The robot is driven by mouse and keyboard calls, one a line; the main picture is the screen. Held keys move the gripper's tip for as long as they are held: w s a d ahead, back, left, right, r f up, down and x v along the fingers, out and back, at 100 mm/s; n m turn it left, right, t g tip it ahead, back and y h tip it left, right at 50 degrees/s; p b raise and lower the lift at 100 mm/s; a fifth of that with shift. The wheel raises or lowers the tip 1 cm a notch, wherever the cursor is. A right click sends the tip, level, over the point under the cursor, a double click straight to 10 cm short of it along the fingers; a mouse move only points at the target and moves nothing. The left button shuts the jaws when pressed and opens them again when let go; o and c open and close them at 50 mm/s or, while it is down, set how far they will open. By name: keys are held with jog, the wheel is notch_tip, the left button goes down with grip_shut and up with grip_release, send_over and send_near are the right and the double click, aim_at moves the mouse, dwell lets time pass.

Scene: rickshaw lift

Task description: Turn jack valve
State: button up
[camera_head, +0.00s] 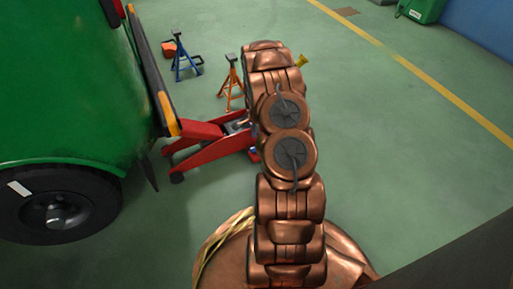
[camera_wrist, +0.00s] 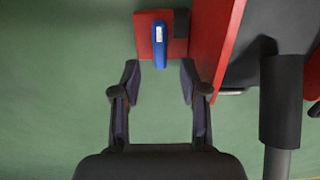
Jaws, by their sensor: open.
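The red floor jack (camera_head: 207,142) stands on the green floor at the edge of the green vehicle, its right part hidden behind my arm. In the wrist view, the jack's red side plate (camera_wrist: 213,40) runs along the upper right. A blue valve handle (camera_wrist: 160,45) with a small white mark sits on a red block (camera_wrist: 144,36) at the top middle. My gripper (camera_wrist: 160,82) is open and empty. Its two dark fingers point at the block, with the handle's lower end in line with the gap between them. Contact cannot be told. My gripper is hidden in the head view.
A dark cylinder (camera_wrist: 282,98) stands right of my gripper. A blue stand (camera_head: 184,62) and an orange stand (camera_head: 232,82) are behind the jack. The green vehicle (camera_head: 65,80) with its black wheel (camera_head: 62,205) fills the left.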

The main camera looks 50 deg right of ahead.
notch_tip(320, 180, down, 6)
jog(key=shift+b, duration=1.25)
jog(key=shift+c, duration=0.4)
grip_shut()
